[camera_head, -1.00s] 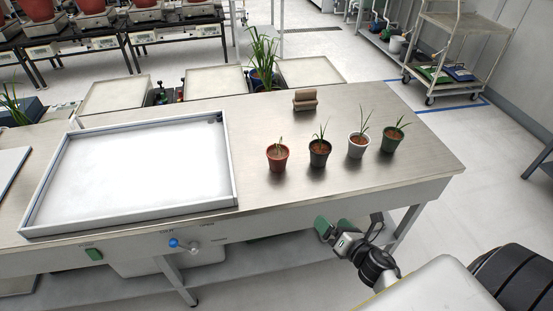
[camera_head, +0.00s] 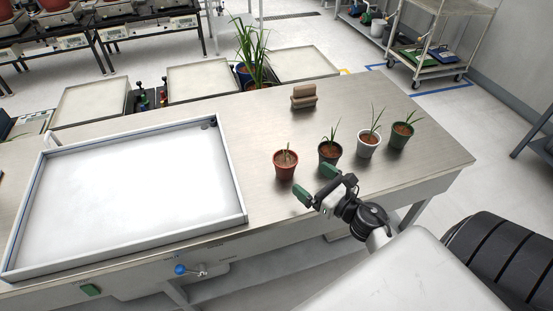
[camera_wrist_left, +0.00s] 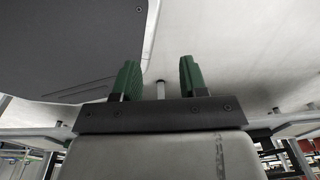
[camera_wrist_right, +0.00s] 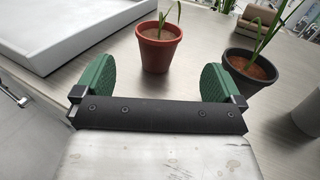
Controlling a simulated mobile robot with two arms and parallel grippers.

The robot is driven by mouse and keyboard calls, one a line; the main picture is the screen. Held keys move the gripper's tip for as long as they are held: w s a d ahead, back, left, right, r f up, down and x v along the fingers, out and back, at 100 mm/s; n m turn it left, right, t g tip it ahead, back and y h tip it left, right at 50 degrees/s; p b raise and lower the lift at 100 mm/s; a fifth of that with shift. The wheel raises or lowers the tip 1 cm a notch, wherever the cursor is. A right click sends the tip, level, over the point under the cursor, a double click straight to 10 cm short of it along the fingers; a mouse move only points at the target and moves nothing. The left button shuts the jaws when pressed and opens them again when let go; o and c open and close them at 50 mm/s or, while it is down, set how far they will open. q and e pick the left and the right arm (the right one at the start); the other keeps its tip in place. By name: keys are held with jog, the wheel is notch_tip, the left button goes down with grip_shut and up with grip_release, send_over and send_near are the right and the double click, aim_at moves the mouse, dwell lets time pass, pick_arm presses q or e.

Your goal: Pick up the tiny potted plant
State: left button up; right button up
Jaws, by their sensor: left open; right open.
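Several tiny potted plants stand in a row on the metal table (camera_head: 255,125). The leftmost is a red-brown pot (camera_head: 285,166) with a small pale sprout. My right gripper (camera_head: 315,182) is open and empty at the table's front edge, in front of the red-brown pot. In the right wrist view the red-brown pot (camera_wrist_right: 158,46) shows ahead between the green fingers, and the dark pot (camera_wrist_right: 250,68) is beyond the right finger. My left gripper (camera_wrist_left: 158,78) is open and empty in its wrist view.
A large white tray with raised rims (camera_head: 236,185) covers the table's left part. A small brown block (camera_head: 303,97) sits behind the pots. A larger leafy plant (camera_head: 252,55) stands beyond the table's far edge.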

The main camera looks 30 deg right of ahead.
aim_at(294, 165)
jog(key=w, duration=0.3)
jog(key=shift+w+a+r+p, duration=0.2)
jog(key=shift+a+r+p, duration=0.05)
jog(key=shift+a+p, duration=0.15)
jog(key=shift+w+f, duration=0.1)
jog(key=shift+w, duration=0.45)
jog(key=w, duration=0.2)
jog(key=w+a+p, duration=0.1)
jog(key=w, duration=0.1)
jog(key=shift+w, duration=0.2)
jog(key=shift+w+a+f, duration=0.1)
jog(key=shift+w+f, duration=0.05)
jog(key=shift+w, duration=0.05)
jog(key=c, duration=1)
pick_arm(q)
jog(key=shift+s+d+r, duration=0.1)
jog(key=shift+s+r, duration=0.35)
jog(key=shift+r, duration=0.2)
jog(key=shift+s+d+r, duration=0.1)
jog(key=shift+s+r, duration=0.3)
jog(key=shift+r, duration=0.2)
pick_arm(e)
jog(key=shift+c, duration=0.2)
